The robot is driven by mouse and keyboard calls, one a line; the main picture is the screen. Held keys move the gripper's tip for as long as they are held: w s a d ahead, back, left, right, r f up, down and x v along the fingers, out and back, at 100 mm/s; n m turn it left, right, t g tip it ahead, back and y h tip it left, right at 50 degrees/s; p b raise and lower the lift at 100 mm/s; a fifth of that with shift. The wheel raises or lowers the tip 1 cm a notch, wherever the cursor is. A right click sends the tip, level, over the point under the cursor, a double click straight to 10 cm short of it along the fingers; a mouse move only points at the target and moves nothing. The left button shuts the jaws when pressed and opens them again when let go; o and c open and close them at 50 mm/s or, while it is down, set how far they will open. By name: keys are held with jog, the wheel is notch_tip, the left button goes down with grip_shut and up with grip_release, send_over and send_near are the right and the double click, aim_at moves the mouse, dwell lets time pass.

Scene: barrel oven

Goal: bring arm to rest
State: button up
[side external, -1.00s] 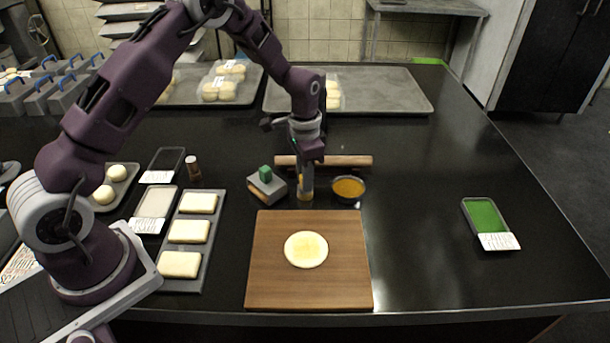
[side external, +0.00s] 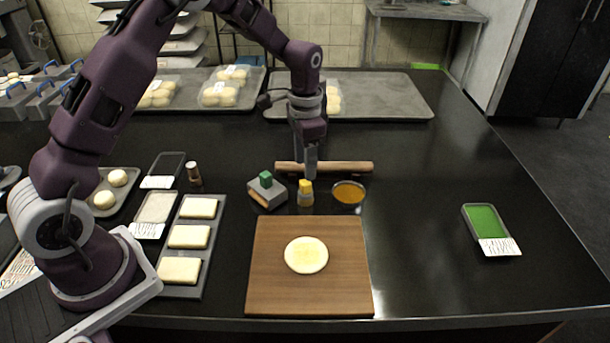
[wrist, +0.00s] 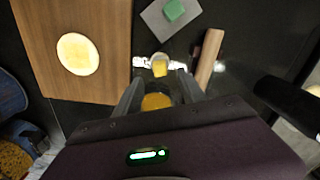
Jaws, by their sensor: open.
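My gripper (side external: 310,168) is open and empty. It hangs pointing down above the dark counter, behind and above a small yellow-topped brush or bottle (side external: 305,193). In the wrist view my gripper's fingers (wrist: 160,90) are spread, with the yellow-topped item (wrist: 160,65) beyond their tips and apart from them. A bowl of orange-yellow liquid (side external: 348,192) stands just right of that item; in the wrist view it shows partly between the fingers (wrist: 156,101).
A wooden board (side external: 260,285) with a flat dough round (side external: 306,255) lies in front. A grey block with a green knob (side external: 266,188) and a rolling pin (side external: 350,167) are close by. Dough trays stand left; a green-filled tray (side external: 485,220) lies right, with clear counter between.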

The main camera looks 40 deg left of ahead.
jog(key=s+d+r+n+t, duration=0.1)
jog(key=s+r, duration=0.5)
jog(key=r, duration=0.3)
jog(key=s+d+r+n+t, duration=0.1)
jog(key=s+r, duration=0.4)
jog(key=r, duration=0.3)
jog(key=s+d+r+n+t, duration=0.1)
jog(key=s, duration=0.8)
jog(key=s+d+r+n+t, duration=0.1)
jog(key=s+r+t, duration=0.1)
jog(key=s, duration=0.8)
jog(key=shift+s+n+t, duration=0.25)
jog(key=shift+n+t, duration=0.05)
jog(key=shift+n, duration=0.1)
